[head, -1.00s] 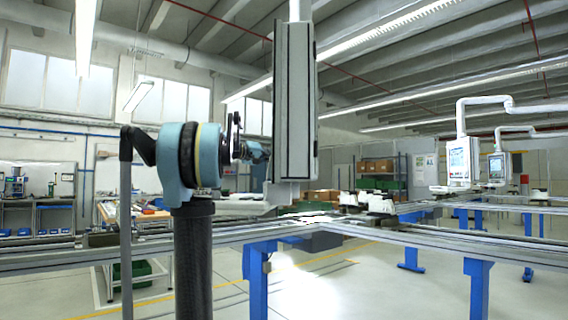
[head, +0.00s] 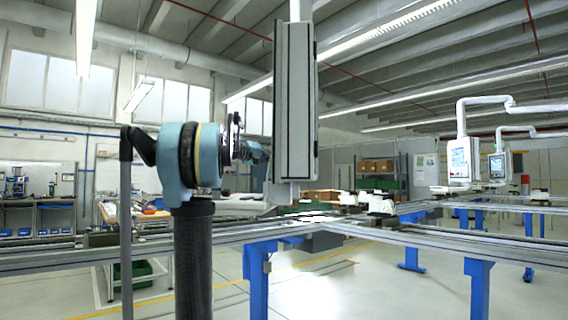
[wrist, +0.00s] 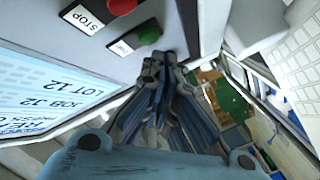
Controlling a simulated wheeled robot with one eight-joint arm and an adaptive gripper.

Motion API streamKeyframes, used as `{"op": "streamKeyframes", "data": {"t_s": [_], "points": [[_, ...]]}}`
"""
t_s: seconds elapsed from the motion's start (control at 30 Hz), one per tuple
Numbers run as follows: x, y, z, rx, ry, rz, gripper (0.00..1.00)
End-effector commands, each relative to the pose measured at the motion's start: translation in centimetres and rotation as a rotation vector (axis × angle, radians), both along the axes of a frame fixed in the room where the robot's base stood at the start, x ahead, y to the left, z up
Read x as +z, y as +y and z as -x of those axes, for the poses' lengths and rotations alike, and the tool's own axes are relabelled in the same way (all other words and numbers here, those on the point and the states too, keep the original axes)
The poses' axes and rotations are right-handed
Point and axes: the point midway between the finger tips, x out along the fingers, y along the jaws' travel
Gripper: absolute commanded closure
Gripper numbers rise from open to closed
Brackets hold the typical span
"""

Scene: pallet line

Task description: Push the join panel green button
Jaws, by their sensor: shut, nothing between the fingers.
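The join panel (head: 295,100) hangs edge-on in the middle of the head view. In the wrist view its face (wrist: 75,50) carries a lit screen (wrist: 50,95), a red button (wrist: 121,5) with a STOP label, and a green button (wrist: 149,33) with a small white label. My gripper (wrist: 162,58) is shut and empty. Its fingertips are close to the panel face, just below the green button in the picture; I cannot tell whether they touch the panel. In the head view the panel hides my fingertips.
Conveyor rails (head: 400,238) on blue legs (head: 257,280) run below the panel. Two more panels on white arms (head: 462,160) hang at the right. A workbench (head: 40,212) stands at the far left. Floor is open between the rails.

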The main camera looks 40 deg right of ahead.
Motion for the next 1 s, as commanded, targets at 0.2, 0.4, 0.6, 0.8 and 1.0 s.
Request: {"op": "streamKeyframes", "data": {"t_s": [0.2,0.4,0.6,0.8,1.0], "points": [[0.00,-0.02,0.03,0.000,0.000,0.000,1.00],[0.05,-0.31,0.37,-0.001,0.000,0.000,1.00],[0.12,-0.65,0.77,-0.001,0.000,0.000,1.00],[0.12,-0.67,0.77,0.000,0.000,0.000,1.00],[0.11,-0.70,0.80,0.000,0.000,0.000,1.00]]}}
